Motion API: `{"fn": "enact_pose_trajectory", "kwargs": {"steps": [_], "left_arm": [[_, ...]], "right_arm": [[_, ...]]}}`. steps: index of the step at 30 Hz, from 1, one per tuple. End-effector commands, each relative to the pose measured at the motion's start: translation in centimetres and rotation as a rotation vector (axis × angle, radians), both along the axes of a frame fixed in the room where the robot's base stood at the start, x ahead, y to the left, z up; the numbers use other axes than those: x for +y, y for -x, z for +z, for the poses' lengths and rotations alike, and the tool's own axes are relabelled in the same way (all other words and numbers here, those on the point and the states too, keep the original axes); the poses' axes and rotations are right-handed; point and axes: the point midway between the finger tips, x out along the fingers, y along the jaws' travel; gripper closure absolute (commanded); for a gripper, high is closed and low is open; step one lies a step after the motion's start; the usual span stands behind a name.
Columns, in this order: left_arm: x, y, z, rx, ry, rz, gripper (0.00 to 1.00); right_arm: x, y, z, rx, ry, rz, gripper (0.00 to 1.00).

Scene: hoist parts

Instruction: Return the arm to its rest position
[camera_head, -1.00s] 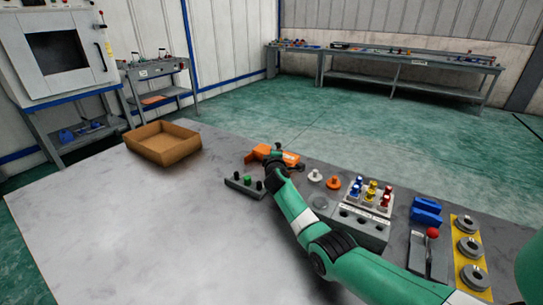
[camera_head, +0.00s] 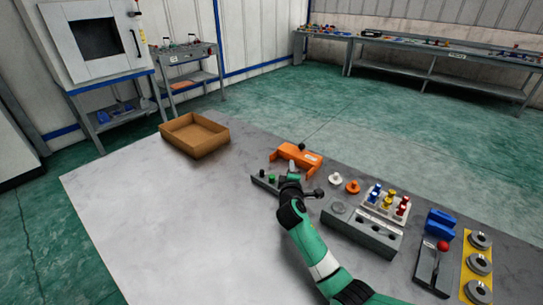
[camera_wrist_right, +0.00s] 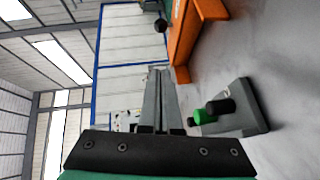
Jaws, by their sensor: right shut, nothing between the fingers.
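My right arm comes in from the bottom of the head view. Its gripper (camera_head: 293,169) is over the table just on the near side of the orange bracket (camera_head: 300,154). The right wrist view shows the two grey fingers (camera_wrist_right: 158,72) pressed together with nothing held. That view also shows the orange bracket (camera_wrist_right: 184,40) and the dark strip with green and black pegs (camera_wrist_right: 240,108) beyond the fingers, to the right. The gripper overlaps the right end of this strip (camera_head: 262,184) in the head view. My left gripper is not in view.
A tan open box (camera_head: 196,152) stands at the table's far left. Right of my gripper are a grey block with holes (camera_head: 350,236), coloured pegs (camera_head: 387,201), a blue part (camera_head: 440,222), a red-knobbed lever (camera_head: 443,246) and a yellow plate (camera_head: 466,287). The left tabletop is clear.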

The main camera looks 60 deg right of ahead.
Motion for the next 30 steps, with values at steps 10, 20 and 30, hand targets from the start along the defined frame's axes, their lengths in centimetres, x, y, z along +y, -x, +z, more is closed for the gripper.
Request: {"fn": "enact_pose_trajectory", "kwargs": {"steps": [10, 20, 30], "left_arm": [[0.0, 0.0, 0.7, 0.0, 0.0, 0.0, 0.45], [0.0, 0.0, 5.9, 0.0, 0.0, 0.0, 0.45], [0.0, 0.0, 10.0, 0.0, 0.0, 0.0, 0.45]], "right_arm": [[1.0, -1.0, 0.9, -0.003, 0.001, 0.024, 1.0], [13.7, -10.5, 19.1, -0.314, 0.033, 0.313, 1.0], [31.7, -9.3, 42.8, -1.008, -0.231, 0.807, 1.0]]}}
